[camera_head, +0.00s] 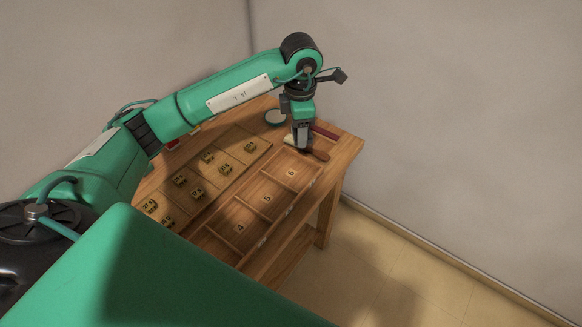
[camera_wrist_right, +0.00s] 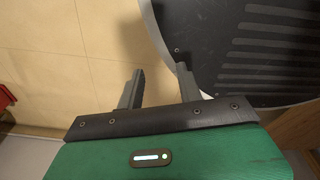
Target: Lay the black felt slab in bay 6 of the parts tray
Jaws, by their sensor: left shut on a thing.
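The wooden parts tray (camera_head: 240,228) lies along the table's near right side, with bays numbered 4, 5 and 6 in view. Bay 6 (camera_head: 291,173) is at its far end and looks empty. My left gripper (camera_head: 303,147) points down just beyond bay 6. It is shut on a small dark thing at its tips, which I take to be the black felt slab; it is mostly hidden by the fingers. My right gripper (camera_wrist_right: 160,82) is open and empty, with its fingers apart, over the floor.
A brown handle (camera_head: 320,155) and a dark red strip (camera_head: 326,132) lie close by my left gripper. A round grey lid or dish (camera_head: 276,117) is behind it. A board (camera_head: 232,165) with several brass pieces lies left of the tray. A red thing (camera_head: 172,143) is further left.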

